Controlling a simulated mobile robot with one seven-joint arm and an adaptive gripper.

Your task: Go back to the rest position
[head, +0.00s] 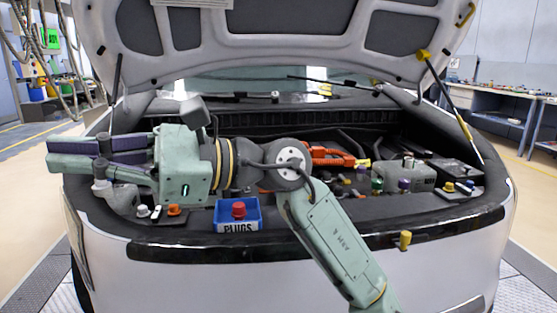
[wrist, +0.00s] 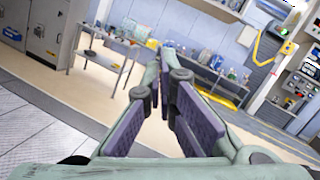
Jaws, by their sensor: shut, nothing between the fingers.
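My gripper (head: 92,160) is at the left of the head view, held sideways above the left front of the car's engine bay and pointing left. It is shut and empty. In the wrist view my gripper (wrist: 163,60) shows its purple-padded fingers close together at the tips, with the workshop behind them. My green arm crosses the front of the car from the lower right and hides part of the bay.
The white car (head: 300,285) has its hood (head: 260,45) propped open. A blue PLUGS bin (head: 237,215) with a red cap stands on the bay's front edge. Colored caps sit on the right. Benches (head: 500,125) stand behind right; open floor lies left.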

